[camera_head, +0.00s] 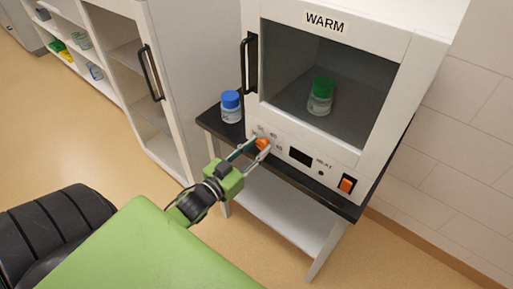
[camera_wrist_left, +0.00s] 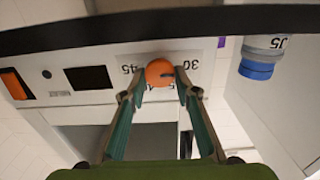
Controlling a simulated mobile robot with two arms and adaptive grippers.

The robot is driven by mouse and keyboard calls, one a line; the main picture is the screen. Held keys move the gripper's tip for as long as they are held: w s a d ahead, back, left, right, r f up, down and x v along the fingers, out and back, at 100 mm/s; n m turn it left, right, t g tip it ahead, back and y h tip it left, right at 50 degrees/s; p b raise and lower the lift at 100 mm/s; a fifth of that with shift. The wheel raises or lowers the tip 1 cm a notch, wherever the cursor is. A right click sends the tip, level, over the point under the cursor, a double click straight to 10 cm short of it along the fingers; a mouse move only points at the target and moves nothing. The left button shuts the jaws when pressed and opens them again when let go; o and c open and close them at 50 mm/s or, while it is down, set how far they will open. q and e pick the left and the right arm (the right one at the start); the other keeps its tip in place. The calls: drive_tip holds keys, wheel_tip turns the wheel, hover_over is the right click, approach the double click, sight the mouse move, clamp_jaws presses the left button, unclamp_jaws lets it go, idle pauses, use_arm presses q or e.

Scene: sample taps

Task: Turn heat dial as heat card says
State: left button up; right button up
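The orange heat dial (camera_head: 262,143) sits on the lower front panel of the white cabinet marked WARM (camera_head: 398,20). In the left wrist view the dial (camera_wrist_left: 160,72) has a dark mark pointing to the right, toward the upside-down number 30. A 45 is on its other side, and further numbers are partly hidden. My left gripper (camera_head: 254,147) reaches the dial; in the wrist view its fingertips (camera_wrist_left: 160,84) are on both sides of it and appear to touch it. No heat card can be made out. My right gripper is not in view.
A dark display (camera_head: 301,156), HEAT label and orange switch (camera_head: 346,184) are right of the dial. A blue-lidded jar (camera_head: 231,107) stands on the dark tabletop (camera_head: 209,122). A green-lidded jar (camera_head: 320,96) is inside the cabinet.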

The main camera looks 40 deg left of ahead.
use_arm(q)
drive_tip(key=shift+m, duration=0.3)
drive_tip(key=shift+r+m+p, duration=0.1)
drive_tip(key=shift+m+p, duration=0.5)
drive_tip(key=shift+m, duration=0.3)
drive_tip(key=m+p, duration=0.1)
drive_tip(key=m, duration=0.1)
drive_tip(key=shift+m, duration=0.3)
drive_tip(key=m, duration=0.2)
drive_tip(key=shift+d+m, duration=0.15)
drive_tip(key=shift+m, duration=0.25)
drive_tip(key=m, duration=0.3)
drive_tip(key=shift+m+p, duration=0.3)
drive_tip(key=m, duration=0.5)
drive_tip(key=shift+f+b, duration=0.35)
drive_tip(key=shift+b, duration=0.05)
drive_tip(key=m+b, duration=0.1)
drive_tip(key=m, duration=0.3)
drive_tip(key=shift+f, duration=0.1)
drive_tip(key=shift+m+b, duration=0.55)
drive_tip(key=shift+m, duration=1.35)
